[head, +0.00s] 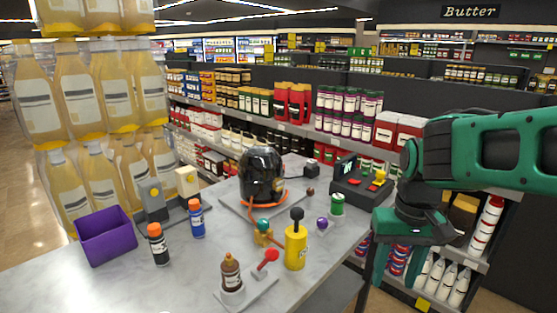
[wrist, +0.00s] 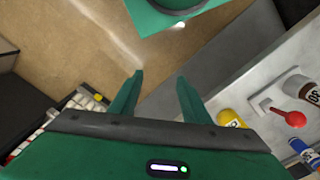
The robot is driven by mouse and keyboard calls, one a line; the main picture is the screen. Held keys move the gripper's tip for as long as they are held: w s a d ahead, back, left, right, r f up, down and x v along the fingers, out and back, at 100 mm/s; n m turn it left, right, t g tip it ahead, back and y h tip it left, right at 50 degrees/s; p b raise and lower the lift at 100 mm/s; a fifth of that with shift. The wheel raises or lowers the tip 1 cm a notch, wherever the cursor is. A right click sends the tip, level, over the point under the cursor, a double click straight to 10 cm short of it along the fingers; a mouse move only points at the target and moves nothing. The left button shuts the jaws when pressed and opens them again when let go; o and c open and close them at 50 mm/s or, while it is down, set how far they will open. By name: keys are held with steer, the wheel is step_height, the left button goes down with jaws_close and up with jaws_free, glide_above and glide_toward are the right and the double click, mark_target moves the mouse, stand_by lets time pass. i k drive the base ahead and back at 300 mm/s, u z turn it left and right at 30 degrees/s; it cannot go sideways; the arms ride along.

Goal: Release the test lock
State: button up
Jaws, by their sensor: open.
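My gripper (head: 393,258) hangs open and empty off the table's right edge, over the floor. A dark control box (head: 361,184) with a small screen and red and yellow parts sits at the back right. A red-knobbed lever (head: 267,259) stands beside a brown bottle (head: 231,273).
A yellow bottle (head: 296,247) with a black top stands near the table's right edge. Shelves stand behind.

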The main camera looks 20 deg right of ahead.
mark_target(381, 175)
steer(key=z, duration=1.1)
steer(key=k, duration=1.35)
steer(key=z, duration=0.35)
steer(key=i, duration=0.65)
steer(key=z, duration=0.7)
steer(key=i, duration=1.15)
steer(key=u, duration=0.65)
steer(key=i, duration=0.6)
steer(key=u, duration=0.45)
